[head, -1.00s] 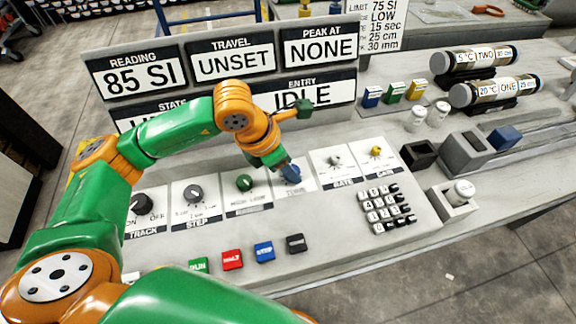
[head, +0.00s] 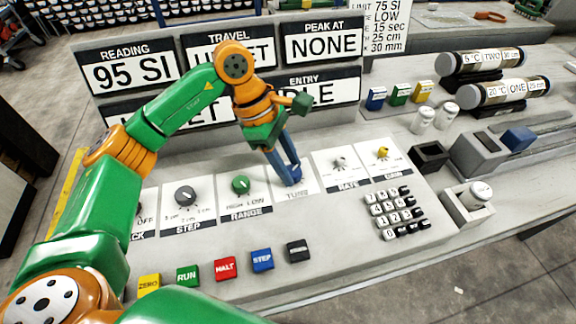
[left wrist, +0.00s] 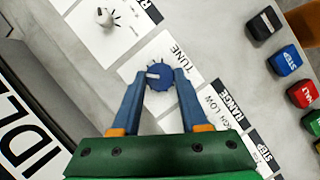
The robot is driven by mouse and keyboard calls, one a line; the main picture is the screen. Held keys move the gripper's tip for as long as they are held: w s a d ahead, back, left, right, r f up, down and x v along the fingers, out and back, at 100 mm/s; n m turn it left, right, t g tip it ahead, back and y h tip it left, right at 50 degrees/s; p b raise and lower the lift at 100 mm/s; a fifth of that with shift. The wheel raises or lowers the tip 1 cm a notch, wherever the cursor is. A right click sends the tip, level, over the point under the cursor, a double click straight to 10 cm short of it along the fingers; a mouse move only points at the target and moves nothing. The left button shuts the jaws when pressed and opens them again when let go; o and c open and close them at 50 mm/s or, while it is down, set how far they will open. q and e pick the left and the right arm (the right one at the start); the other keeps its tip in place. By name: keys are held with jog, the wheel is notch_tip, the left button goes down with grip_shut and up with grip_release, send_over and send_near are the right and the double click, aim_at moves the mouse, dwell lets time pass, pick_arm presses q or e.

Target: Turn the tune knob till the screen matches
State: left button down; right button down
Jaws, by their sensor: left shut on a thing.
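The blue tune knob (left wrist: 159,76) sits on the panel above its TUNE label, its pale pointer aimed left in the left wrist view. My left gripper (head: 291,178) comes down on it from above. Its two blue fingers (left wrist: 159,79) are shut on the knob's sides, and they partly hide it in the head view. The reading screen (head: 130,72) shows 95 SI. The paper card (head: 384,26) behind the panel lists 75 SI, LOW, 15 sec, 25 cm and 30 mm. My right gripper is not in view.
The range knob (head: 241,184) and rate knob (head: 339,163) flank the tune knob closely. Coloured push buttons (head: 225,268) line the panel's front, with a keypad (head: 397,212) to the right. My left arm covers parts of the travel, state and entry screens.

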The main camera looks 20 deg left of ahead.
pick_arm(q)
jog(key=shift+m+g, duration=0.4)
jog(key=shift+m, duration=0.6)
jog(key=shift+c, duration=2.2)
grip_release()
jog(key=shift+d, duration=0.1)
jog(key=v, duration=0.7)
